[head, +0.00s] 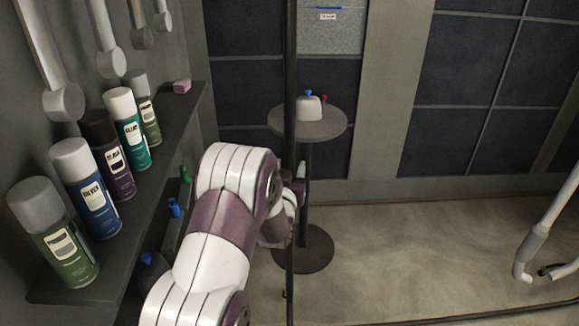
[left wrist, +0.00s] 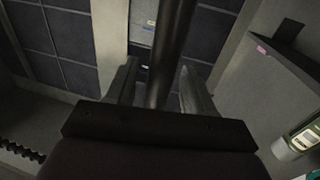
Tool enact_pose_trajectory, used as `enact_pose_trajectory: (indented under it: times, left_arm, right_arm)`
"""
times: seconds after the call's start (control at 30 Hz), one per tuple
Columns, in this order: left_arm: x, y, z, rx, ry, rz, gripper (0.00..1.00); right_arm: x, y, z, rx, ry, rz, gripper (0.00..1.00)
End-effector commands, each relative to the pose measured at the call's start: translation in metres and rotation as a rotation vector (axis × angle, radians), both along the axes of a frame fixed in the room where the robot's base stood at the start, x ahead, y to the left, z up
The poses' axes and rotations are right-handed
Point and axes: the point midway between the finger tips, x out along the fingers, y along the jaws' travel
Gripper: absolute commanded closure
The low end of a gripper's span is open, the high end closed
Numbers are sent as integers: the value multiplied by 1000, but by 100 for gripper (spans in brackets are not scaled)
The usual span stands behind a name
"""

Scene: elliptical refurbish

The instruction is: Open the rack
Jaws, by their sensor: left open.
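The rack shows as a dark shelf (head: 190,120) along the left wall, with spray cans on it. A thin dark upright pole (head: 291,60) runs the height of the head view; I cannot tell whether it belongs to the rack. My left gripper (head: 298,190) is at this pole, mostly hidden behind my arm and the pole. In the left wrist view, the left gripper (left wrist: 158,70) is open, with the dark pole (left wrist: 170,45) between its two fingers. Contact is not clear. My right gripper is not in view.
Several spray cans (head: 126,130) and a pink block (head: 181,87) stand on the shelf. A round grey table (head: 330,125) with a white object (head: 309,108) stands behind the pole. A pale tubular frame (head: 540,235) is at the right.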

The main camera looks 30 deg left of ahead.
Motion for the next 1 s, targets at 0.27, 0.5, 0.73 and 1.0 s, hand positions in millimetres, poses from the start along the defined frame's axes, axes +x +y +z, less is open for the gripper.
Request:
enact_pose_trajectory:
  times: [0.27, 0.5, 0.73, 1.0]
  left_arm:
    - [4, 2, -1, 0, 1, 0, 47]
    - [4, 1, -1, 0, 1, 0, 100]
    - [7, -4, -1, 0, 0, -3, 100]
    - [34, -51, -3, 0, -2, -11, 100]
  right_arm:
    - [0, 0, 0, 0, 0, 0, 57]
    - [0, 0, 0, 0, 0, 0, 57]
    - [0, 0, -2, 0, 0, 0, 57]
    - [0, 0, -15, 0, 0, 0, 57]
